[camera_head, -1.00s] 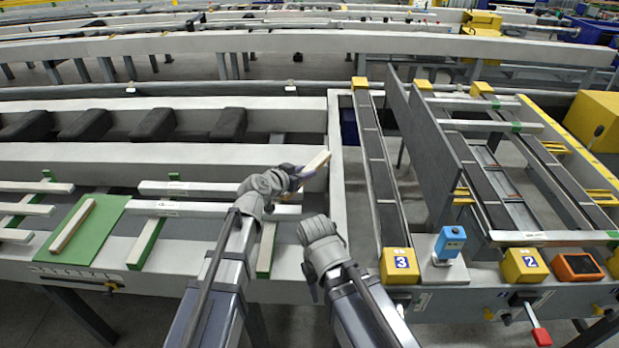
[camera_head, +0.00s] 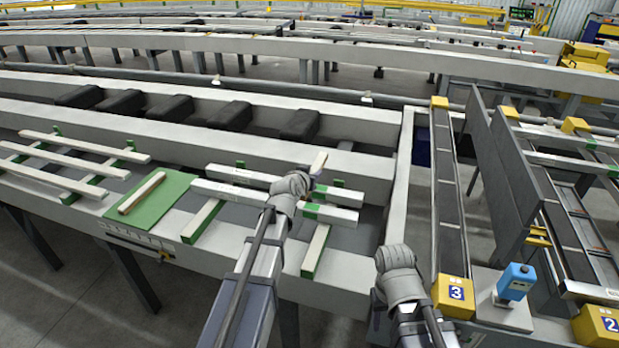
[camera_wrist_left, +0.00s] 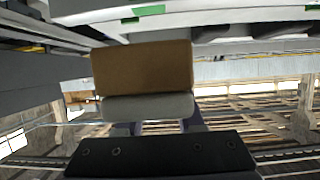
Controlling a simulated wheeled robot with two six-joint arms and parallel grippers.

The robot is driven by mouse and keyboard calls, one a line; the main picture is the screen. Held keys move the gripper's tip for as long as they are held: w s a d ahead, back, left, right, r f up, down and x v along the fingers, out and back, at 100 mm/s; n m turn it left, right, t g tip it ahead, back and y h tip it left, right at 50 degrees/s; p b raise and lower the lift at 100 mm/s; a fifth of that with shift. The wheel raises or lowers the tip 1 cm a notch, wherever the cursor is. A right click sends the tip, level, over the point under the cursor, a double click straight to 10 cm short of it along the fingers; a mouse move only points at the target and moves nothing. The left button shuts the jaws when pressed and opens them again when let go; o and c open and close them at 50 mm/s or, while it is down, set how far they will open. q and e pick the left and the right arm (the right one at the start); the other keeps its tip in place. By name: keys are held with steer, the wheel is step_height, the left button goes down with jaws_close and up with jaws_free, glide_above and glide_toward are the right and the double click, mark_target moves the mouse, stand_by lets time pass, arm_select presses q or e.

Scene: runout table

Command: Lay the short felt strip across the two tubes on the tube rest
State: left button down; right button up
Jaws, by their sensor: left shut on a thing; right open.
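My left gripper (camera_head: 313,178) is shut on a short felt strip (camera_head: 319,163), pale on top, held up near the right part of two tubes. In the left wrist view the strip (camera_wrist_left: 142,68) is a tan block at the jaws. The rear tube (camera_head: 240,174) and the front tube (camera_head: 232,194) are pale, long and parallel, partly hidden by my left arm. They lie across the tube rest (camera_head: 202,218), pale bars with green ends. I cannot tell whether the strip touches a tube. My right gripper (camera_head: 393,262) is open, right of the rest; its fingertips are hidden.
Another pale strip (camera_head: 141,194) lies on a green mat (camera_head: 172,187) at left. Several pale bars (camera_head: 66,160) lie further left. Dark blocks (camera_head: 230,116) sit in a trough behind. A yellow block marked 3 (camera_head: 453,293) and a blue device (camera_head: 516,281) stand at right.

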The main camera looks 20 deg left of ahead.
arm_select(q)
steer(key=shift+a, duration=0.5)
steer(key=shift+f, duration=0.15)
step_height(320, 180, down, 7)
steer(key=b, duration=0.6)
steer(key=shift+r+b, duration=0.2)
steer(key=shift+b, duration=0.2)
steer(key=shift+f+b, duration=0.6)
steer(key=shift+c, duration=2.2)
jaws_free()
steer(key=shift+r, duration=0.1)
